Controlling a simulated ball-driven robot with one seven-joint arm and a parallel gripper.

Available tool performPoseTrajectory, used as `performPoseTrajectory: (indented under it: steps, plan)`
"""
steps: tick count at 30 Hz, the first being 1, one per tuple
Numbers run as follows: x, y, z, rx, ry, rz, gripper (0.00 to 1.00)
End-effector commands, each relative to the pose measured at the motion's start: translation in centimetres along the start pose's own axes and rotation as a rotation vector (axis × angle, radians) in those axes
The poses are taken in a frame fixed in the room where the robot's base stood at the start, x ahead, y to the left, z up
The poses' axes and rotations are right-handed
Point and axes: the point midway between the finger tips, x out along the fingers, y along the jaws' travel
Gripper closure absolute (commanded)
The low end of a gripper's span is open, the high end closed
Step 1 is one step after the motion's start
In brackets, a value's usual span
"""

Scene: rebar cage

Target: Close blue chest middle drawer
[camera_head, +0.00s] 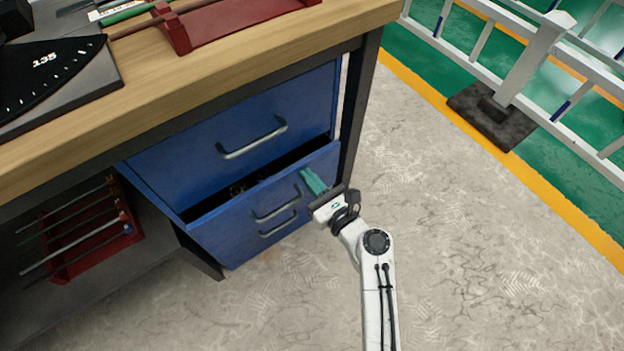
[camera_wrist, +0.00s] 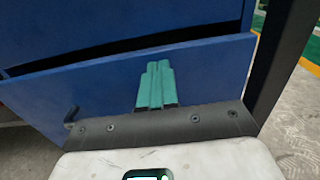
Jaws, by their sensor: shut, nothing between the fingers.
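The blue chest (camera_head: 190,160) stands under the workbench. Its top drawer is shut, with a silver bar handle. Its middle drawer (camera_head: 240,203) is partly open, with a dark gap above its front and small things just visible inside. My gripper (camera_head: 313,181) has teal fingers, which are shut and empty. In the head view they are at the upper right part of the middle drawer's front, right of its handle (camera_head: 277,205). In the wrist view, the fingers (camera_wrist: 156,84) lie in front of the blue drawer front (camera_wrist: 105,82). I cannot tell whether they touch it.
The wooden bench top (camera_head: 230,62) overhangs the chest, with a dark table leg (camera_head: 358,110) close right of the drawer. A red rack (camera_head: 85,240) with rods is under the bench at left. Grey floor is clear at right, up to a white railing (camera_head: 530,60).

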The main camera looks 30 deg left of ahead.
Motion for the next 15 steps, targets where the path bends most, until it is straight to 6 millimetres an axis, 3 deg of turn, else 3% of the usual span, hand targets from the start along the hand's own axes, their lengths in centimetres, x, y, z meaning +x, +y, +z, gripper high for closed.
performPoseTrajectory:
  steps: [4,10,15]
  plan:
    - [0.9,0.0,0.0,0.000,-0.001,0.001,1.00]
    - [4.0,0.0,-0.1,-0.001,-0.001,0.002,1.00]
    - [5.0,0.0,0.0,0.000,0.000,-0.001,1.00]
